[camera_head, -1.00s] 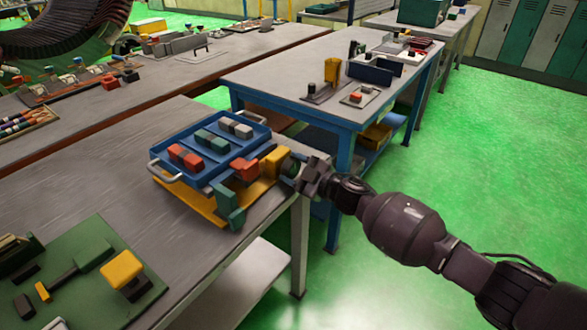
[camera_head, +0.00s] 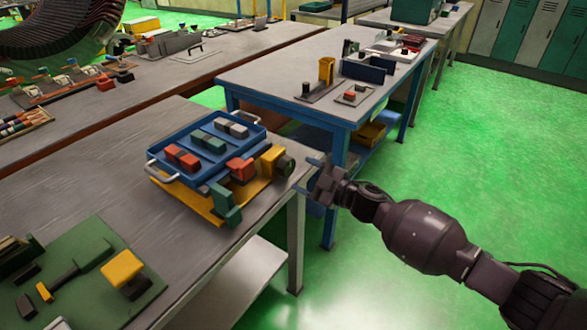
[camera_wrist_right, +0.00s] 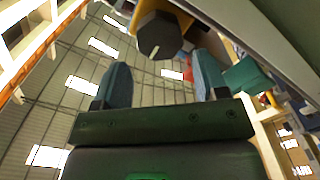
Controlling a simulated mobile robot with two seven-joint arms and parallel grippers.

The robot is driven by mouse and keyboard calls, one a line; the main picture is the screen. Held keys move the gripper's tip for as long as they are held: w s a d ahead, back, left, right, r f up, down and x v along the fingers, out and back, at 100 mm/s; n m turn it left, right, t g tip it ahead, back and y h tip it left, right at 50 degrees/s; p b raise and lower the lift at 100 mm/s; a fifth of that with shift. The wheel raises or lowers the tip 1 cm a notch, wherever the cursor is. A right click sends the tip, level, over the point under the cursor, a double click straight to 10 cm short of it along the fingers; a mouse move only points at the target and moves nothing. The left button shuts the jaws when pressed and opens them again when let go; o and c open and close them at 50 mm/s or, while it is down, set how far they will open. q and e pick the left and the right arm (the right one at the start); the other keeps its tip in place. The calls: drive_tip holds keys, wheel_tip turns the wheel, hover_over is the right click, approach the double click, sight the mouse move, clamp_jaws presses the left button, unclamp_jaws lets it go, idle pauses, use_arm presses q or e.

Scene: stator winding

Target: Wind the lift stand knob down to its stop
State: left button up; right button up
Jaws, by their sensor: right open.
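The lift stand (camera_head: 188,200) has a yellow base and stands near the right end of the grey table. A blue tray (camera_head: 160,178) with red, green and grey blocks sits on it. The dark knob (camera_head: 286,166) is on the stand's right side, on a yellow housing (camera_head: 270,159). My right gripper (camera_head: 316,174) is just right of the knob, apart from it, past the table's edge. In the right wrist view the knob (camera_wrist_right: 160,36) shows ahead, between and beyond the two open, empty fingers (camera_wrist_right: 162,82). My left gripper is not in view.
A red block (camera_head: 241,169) and a green bracket (camera_head: 226,203) are on the stand's near side. A green mat (camera_head: 75,290) with tools lies at the front left. A blue-legged table (camera_head: 290,75) stands behind. The green floor (camera_head: 480,160) at right is open.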

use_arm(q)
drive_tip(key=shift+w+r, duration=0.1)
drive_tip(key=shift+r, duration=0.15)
use_arm(e)
drive_tip(key=shift+v, duration=2.6)
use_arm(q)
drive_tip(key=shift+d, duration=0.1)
use_arm(e)
drive_tip(key=shift+d, duration=0.1)
